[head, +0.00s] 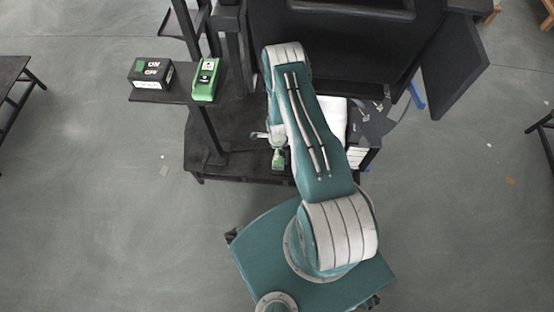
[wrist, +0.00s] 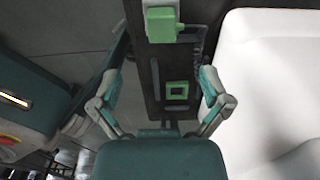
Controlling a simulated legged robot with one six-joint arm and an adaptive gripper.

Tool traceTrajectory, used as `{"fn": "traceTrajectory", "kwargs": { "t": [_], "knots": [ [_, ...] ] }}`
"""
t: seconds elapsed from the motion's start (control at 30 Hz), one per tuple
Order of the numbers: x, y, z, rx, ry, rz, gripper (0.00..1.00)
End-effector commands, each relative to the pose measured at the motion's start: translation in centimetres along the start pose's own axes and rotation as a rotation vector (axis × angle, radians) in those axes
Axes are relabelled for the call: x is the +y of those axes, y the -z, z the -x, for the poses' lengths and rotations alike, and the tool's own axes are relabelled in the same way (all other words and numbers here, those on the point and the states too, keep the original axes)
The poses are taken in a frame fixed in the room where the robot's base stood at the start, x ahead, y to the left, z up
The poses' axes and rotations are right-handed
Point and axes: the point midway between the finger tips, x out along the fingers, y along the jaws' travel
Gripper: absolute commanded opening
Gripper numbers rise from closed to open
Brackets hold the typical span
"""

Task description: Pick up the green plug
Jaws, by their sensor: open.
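In the wrist view a green block with a pale grey part on it (wrist: 162,24), which looks like the plug, is at the top centre, beyond my fingertips. A green square frame with a dark centre (wrist: 177,89), like a socket, sits below it on a dark strip. My gripper (wrist: 160,85) is open, its fingers spread to either side of the strip, and nothing is held between them. In the head view a small green piece (head: 279,159) shows beside my arm, just above the dark platform. I cannot tell which of the two green parts it is.
A dark platform (head: 235,160) bears tall columns and a large black panel (head: 330,50). A side shelf holds a black and white box (head: 151,74) and a green device (head: 206,79). A white surface (wrist: 265,80) fills the right of the wrist view, close to my right finger.

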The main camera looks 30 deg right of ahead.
Motion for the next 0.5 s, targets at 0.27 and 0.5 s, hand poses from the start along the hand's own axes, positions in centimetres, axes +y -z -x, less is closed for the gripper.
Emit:
{"fn": "traceTrajectory", "kwargs": {
  "t": [0.27, 0.5],
  "knots": [
    [0.1, 0.1, -3.8, 0.001, -0.003, -0.002, 0.97],
    [0.1, 0.1, -5.7, 0.001, -0.002, -0.001, 0.97]
  ]
}}
